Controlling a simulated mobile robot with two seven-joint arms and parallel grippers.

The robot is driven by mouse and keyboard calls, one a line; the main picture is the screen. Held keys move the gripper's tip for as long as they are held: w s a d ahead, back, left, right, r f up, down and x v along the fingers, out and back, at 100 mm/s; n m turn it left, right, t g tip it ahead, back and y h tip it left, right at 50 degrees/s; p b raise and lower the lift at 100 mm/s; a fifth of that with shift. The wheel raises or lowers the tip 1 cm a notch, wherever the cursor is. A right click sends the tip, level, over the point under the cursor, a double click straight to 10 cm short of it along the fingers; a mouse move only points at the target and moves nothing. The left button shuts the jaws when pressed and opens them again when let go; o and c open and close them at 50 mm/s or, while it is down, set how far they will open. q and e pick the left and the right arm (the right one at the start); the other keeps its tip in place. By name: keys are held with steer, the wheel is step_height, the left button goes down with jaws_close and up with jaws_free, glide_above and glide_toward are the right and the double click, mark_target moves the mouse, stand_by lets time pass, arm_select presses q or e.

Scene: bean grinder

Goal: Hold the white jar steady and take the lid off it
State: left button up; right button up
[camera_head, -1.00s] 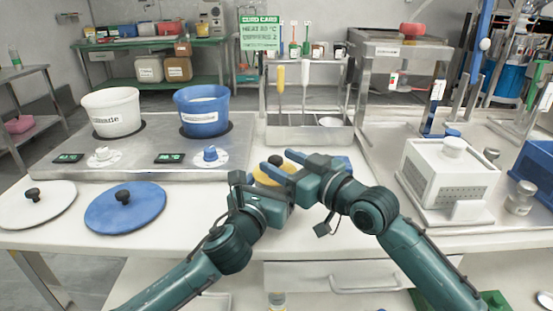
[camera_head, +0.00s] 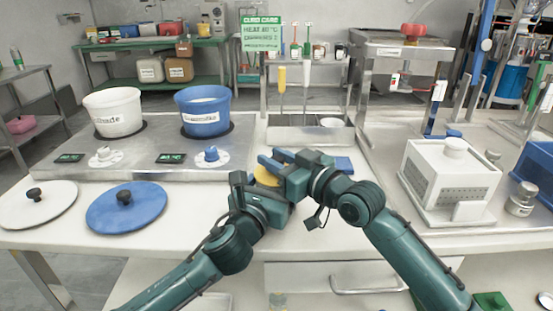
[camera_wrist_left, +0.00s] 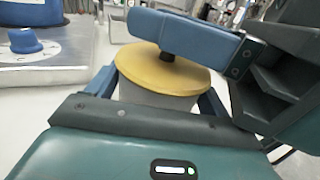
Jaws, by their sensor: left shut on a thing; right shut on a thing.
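The white jar (camera_wrist_left: 150,95) stands upright in the left wrist view, with its yellow lid (camera_wrist_left: 180,75) on top. In the head view only part of the yellow lid (camera_head: 265,177) shows; the grippers hide the jar. My left gripper (camera_head: 262,188) is shut on the jar, with a blue finger on either side of it in the left wrist view. My right gripper (camera_head: 272,163) is above the lid. Its blue finger (camera_wrist_left: 185,32) crosses in front of the dark lid knob (camera_wrist_left: 167,56), and it is shut on this knob.
A hot plate with a white pot (camera_head: 113,112) and a blue pot (camera_head: 203,112) stands at the left. A white lid (camera_head: 38,204) and a blue lid (camera_head: 126,207) lie in front. A tool rack (camera_head: 308,135) is behind the grippers; a white box (camera_head: 448,175) stands right.

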mark_target(276, 158)
arm_select(q)
steer(key=shift+f, duration=0.1)
arm_select(e)
jaws_close()
steer(key=shift+r, duration=0.2)
stand_by(0.4)
steer(key=shift+r, duration=0.95)
steer(key=shift+r, duration=2)
arm_select(q)
steer(key=o, duration=1.3)
steer(key=shift+o, duration=0.2)
